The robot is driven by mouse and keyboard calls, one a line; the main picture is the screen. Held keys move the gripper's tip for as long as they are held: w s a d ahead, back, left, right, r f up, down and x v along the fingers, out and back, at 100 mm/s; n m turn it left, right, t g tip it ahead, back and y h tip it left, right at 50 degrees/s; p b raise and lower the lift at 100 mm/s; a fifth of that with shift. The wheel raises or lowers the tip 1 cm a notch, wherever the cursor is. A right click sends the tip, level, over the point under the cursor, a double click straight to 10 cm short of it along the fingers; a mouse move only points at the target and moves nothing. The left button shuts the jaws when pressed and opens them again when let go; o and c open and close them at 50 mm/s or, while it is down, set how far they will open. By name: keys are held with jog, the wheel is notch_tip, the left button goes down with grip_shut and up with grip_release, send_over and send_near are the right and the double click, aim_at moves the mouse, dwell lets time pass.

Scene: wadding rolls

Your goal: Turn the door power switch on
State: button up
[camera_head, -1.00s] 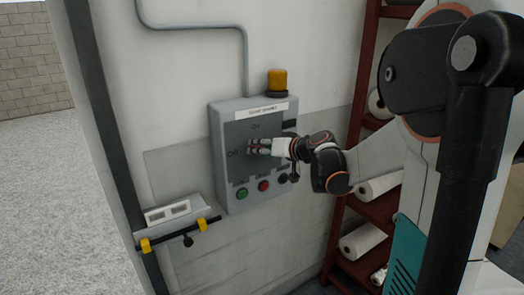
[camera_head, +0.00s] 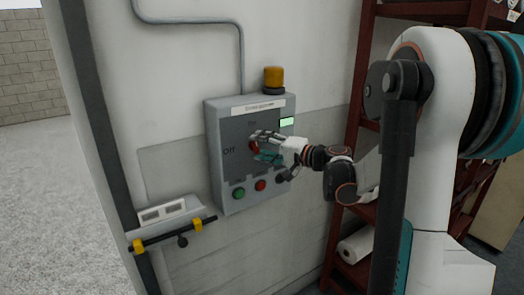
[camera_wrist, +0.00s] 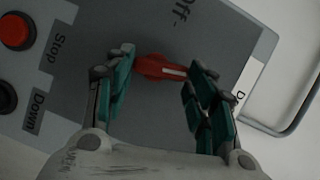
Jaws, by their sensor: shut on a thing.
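A grey control box (camera_head: 214,170) hangs on the wall with "Off" and "On" marks around a red rotary switch (camera_head: 254,147). In the wrist view the red switch handle (camera_wrist: 160,68) lies between my fingers, its white stripe pointing right, away from "Off" and toward the partly hidden "On" side. My gripper (camera_head: 262,146) is shut on the switch; in the wrist view the gripper (camera_wrist: 162,75) has one teal-padded finger at each end of the handle. A small display (camera_head: 287,122) at the box's upper right glows green.
Green (camera_head: 239,193) and red (camera_head: 260,185) buttons sit below the switch. An orange beacon (camera_head: 274,77) stands on top of the box. A ledge with a black and yellow bar (camera_head: 165,236) juts out at lower left. A dark red shelf (camera_head: 362,170) with white rolls stands right.

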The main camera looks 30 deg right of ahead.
jog(key=shift+d+f+m+t+b, duration=0.15)
jog(key=shift+m+t+b, duration=0.35)
jog(key=shift+m, duration=0.6)
jog(key=o, duration=1.1)
jog(key=shift+c, duration=0.2)
jog(key=shift+s, duration=0.15)
jog(key=v, duration=1.1)
jog(key=shift+s+d, duration=0.25)
jog(key=shift+s, duration=0.05)
jog(key=shift+y, duration=0.3)
